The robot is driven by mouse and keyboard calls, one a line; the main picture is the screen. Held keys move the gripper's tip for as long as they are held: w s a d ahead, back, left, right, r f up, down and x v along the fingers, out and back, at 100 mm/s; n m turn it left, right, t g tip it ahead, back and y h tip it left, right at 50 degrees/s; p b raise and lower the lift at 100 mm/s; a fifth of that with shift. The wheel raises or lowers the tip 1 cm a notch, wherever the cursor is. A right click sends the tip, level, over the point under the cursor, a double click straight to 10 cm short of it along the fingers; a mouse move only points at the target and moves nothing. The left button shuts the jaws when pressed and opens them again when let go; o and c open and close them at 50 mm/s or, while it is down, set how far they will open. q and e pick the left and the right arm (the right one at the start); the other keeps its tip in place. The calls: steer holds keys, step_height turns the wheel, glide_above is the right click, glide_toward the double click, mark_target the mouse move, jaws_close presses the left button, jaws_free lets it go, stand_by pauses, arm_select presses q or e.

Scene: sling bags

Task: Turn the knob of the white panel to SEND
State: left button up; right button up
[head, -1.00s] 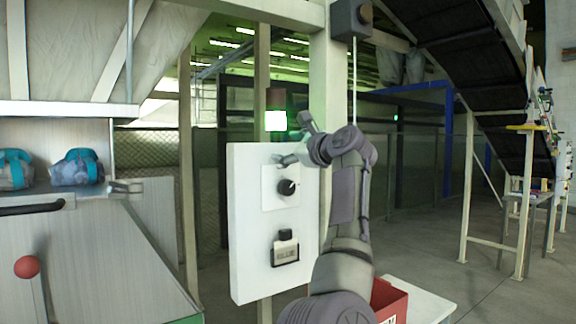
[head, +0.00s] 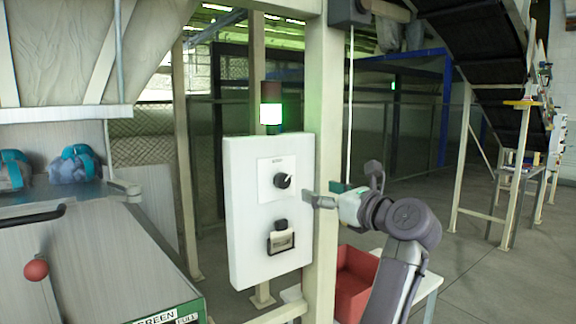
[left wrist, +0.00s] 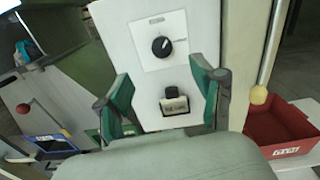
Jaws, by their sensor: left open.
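The white panel (head: 245,210) stands upright on a post and carries a black knob (head: 283,180) on a white plate. The knob also shows in the left wrist view (left wrist: 161,47). Lettering by the knob is too small to read, so I cannot tell its setting. Below the knob is a black part with a framed label (head: 282,241). My left gripper (head: 314,199) is right of the knob and below it, apart from it, open and empty. In the left wrist view its green-padded fingers (left wrist: 162,78) are spread, with the knob ahead beyond them. My right gripper is not in view.
A beige post (head: 325,120) stands just right of the panel. A red bin (head: 354,285) sits on a white table at lower right. A grey machine with a red ball lever (head: 36,270) is at left.

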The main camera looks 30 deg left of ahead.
mark_target(285, 180)
arm_select(q)
steer(key=p+x, duration=0.4)
steer(key=x, duration=0.8)
steer(key=shift+w+a+f+p, duration=0.1)
steer(key=shift+a+f+p, duration=0.05)
steer(key=shift+p, duration=0.15)
steer(key=shift+w+a+f, duration=0.1)
steer(key=shift+w+a, duration=0.1)
steer(key=shift+a, duration=0.2)
